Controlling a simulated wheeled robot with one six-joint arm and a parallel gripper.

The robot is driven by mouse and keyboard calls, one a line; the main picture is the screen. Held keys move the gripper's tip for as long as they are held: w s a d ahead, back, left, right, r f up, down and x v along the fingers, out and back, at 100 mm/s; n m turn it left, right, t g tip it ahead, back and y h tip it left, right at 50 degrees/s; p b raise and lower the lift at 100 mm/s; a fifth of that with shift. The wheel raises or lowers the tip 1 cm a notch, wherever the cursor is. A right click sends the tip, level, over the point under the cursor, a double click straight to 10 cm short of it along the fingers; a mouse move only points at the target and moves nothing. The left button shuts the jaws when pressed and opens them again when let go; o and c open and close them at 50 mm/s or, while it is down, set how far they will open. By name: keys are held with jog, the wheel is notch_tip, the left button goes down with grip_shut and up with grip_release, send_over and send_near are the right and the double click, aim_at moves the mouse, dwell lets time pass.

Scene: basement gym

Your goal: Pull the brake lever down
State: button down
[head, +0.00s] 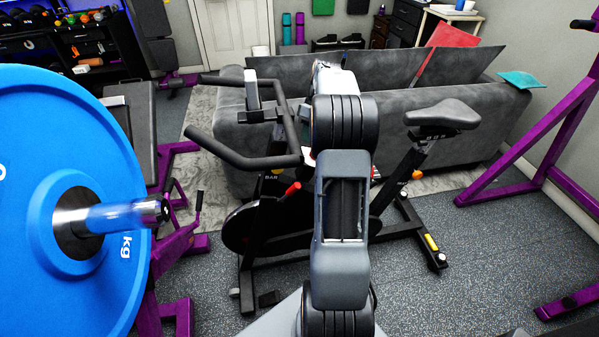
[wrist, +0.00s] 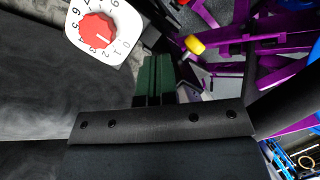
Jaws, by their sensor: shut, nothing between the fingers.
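The brake lever (head: 293,188), with a red tip, sticks out from the frame of the black exercise bike (head: 258,228), below the handlebar, in the head view. My arm stands in front of the bike's middle, to the right of the lever. My gripper shows in the wrist view (wrist: 158,60), its dark green fingers shut together and empty. The fingers are hidden behind my arm in the head view. I cannot clearly make out the lever in the wrist view. A white panel with a red numbered dial (wrist: 97,31) lies left of the fingers there.
Black handlebars (head: 240,158) reach left, and the bike seat (head: 442,114) is to the right. A blue weight plate (head: 95,140) fills the near left. A grey sofa (head: 400,105) stands behind the bike. Purple rack frames (head: 540,155) stand at right.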

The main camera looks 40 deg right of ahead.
jog(key=b, duration=0.2)
send_near(291, 192)
jog(key=w+d+f, duration=0.3)
jog(key=d+f, duration=0.1)
jog(key=shift+s+a+f+b, duration=0.1)
jog(key=shift+s+a+b, duration=0.3)
jog(key=shift+s+a, duration=0.95)
jog(key=shift+w, duration=0.1)
